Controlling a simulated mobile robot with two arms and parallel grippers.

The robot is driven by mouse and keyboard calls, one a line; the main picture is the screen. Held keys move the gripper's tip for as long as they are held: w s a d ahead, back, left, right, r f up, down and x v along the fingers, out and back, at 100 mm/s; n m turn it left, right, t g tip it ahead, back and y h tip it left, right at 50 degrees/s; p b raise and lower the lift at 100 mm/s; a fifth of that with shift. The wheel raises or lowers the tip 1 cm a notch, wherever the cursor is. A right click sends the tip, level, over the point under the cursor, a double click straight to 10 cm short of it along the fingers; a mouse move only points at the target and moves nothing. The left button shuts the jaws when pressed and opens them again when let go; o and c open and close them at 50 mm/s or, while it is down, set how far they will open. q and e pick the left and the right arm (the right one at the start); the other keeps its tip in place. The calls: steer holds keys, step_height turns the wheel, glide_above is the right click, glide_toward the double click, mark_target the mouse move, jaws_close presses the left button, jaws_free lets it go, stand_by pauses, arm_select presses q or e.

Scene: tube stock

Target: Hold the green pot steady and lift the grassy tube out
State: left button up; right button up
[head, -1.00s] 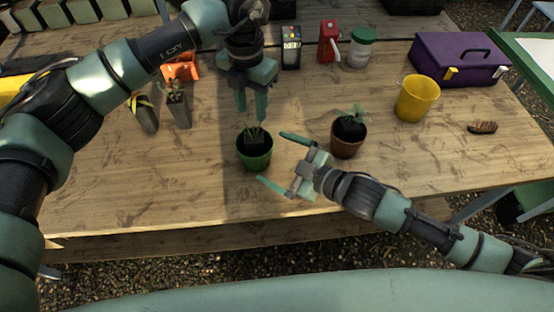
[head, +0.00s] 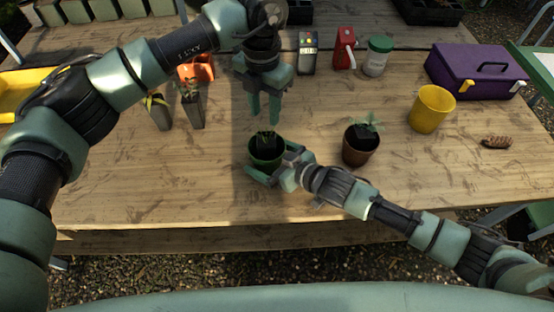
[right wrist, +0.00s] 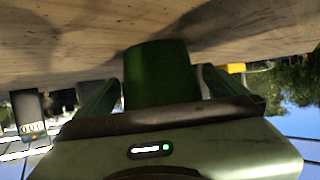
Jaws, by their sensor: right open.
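The green pot (head: 267,158) stands upright on the wooden table in the head view. It also shows in the right wrist view (right wrist: 160,75). A dark tube with thin grassy leaves (head: 266,139) sits in the pot, its lower part hidden. My right gripper (head: 268,163) is open, low at the pot's near right side. In the right wrist view its fingers lie on both sides of the pot; I cannot tell if they touch it. My left gripper (head: 264,114) points down just above the grass, its fingers apart with nothing between them.
A brown pot (head: 360,153) with a leafy tube stands to the right. Two planted grey tubes (head: 195,113) (head: 161,117) are at left. A yellow bucket (head: 431,110), purple toolbox (head: 470,72) and brown brush (head: 496,142) are at right. The front table strip is clear.

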steer(key=shift+w+a, duration=0.15)
steer(key=shift+f, duration=0.1)
steer(key=c, duration=1.3)
steer(key=shift+c, duration=0.2)
